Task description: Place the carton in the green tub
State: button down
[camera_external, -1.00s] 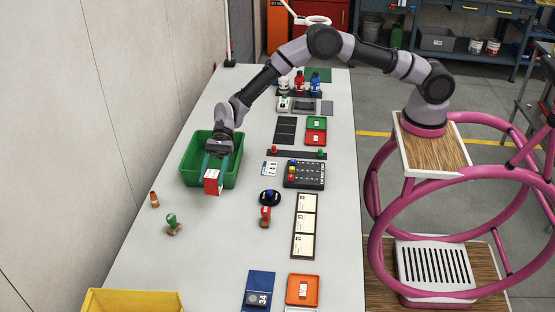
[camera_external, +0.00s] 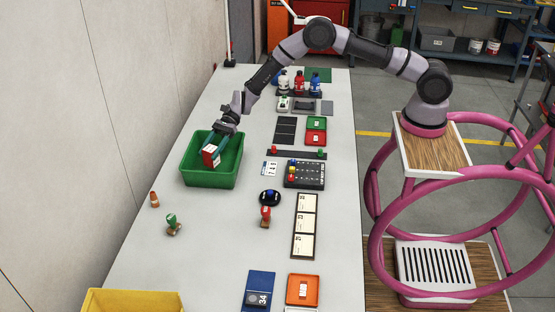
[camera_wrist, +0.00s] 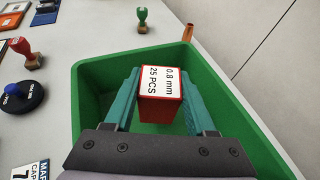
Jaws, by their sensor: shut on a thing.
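The carton (camera_external: 210,155) is a small red box with a white printed face. The wrist view shows its label (camera_wrist: 162,82) reading "0.8 mm 25 PCS". My gripper (camera_external: 218,147) is shut on the carton; in the wrist view its two teal fingers (camera_wrist: 160,100) press the box from both sides. The green tub (camera_external: 212,182) stands on the left of the table, and its rim (camera_wrist: 92,72) surrounds the carton in the wrist view. The carton is over the tub's opening, tilted in the external view. Whether it touches the tub floor cannot be told.
A green-handled stamp (camera_external: 173,224) and a small brown cone-like piece (camera_external: 154,199) stand in front of the tub. A red-handled stamp (camera_external: 265,216) and a round black holder (camera_external: 270,198) are to its right. A yellow bin (camera_external: 130,301) sits at the near left.

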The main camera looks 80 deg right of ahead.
jog(key=shift+f, duration=1.85)
jog(key=shift+f, duration=0.2)
jog(key=shift+c, duration=1.1)
grip_release()
jog(key=shift+r, duration=0.15)
